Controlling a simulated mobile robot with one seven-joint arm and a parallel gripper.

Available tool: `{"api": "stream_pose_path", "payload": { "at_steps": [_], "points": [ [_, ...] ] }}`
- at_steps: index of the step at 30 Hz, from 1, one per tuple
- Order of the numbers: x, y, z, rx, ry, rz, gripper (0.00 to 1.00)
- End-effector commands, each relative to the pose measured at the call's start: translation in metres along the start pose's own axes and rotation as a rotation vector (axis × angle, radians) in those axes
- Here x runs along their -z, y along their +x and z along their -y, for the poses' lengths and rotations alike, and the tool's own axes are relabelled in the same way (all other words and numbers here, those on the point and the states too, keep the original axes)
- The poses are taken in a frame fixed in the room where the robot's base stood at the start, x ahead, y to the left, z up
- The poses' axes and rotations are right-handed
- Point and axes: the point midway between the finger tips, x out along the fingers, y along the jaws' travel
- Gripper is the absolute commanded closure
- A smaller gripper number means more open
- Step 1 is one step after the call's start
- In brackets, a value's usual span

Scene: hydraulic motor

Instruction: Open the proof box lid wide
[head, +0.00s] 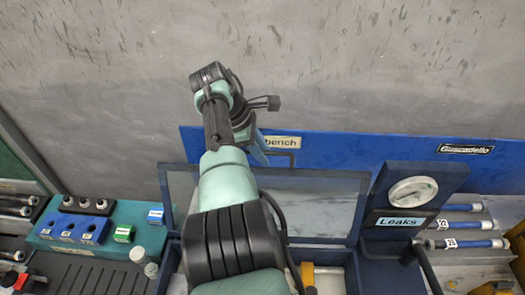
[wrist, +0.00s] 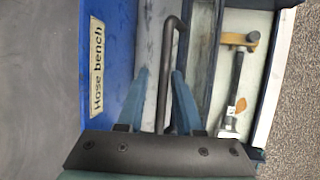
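The proof box (head: 372,275) is a dark blue case in the lower middle of the head view, and its interior shows. Its lid (head: 316,239), a blue frame around a pale see-through panel, stands raised at the back of the box. The lid panel also shows in the wrist view (wrist: 203,45). A black bar handle (wrist: 166,75) runs between the two blue fingers of my gripper (wrist: 160,75). The fingers are apart, with gaps beside the bar.
A blue back panel with a "Hose bench" label (wrist: 97,65) stands behind the lid. A gauge post labelled "Leaks" (head: 400,221) stands close at the right.

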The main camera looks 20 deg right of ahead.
Motion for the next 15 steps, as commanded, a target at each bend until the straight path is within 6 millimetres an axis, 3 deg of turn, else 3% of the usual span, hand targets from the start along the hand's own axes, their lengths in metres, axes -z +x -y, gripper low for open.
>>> {"api": "stream_pose_path", "payload": {
  "at_steps": [4, 8, 15],
  "points": [
    [0.002, 0.003, 0.005, 0.016, -0.004, 0.000, 0.55],
    [0.002, -0.006, 0.004, 0.014, -0.004, 0.000, 0.55],
    [0.002, -0.052, 0.002, 0.003, -0.001, -0.002, 0.55]
  ]
}}
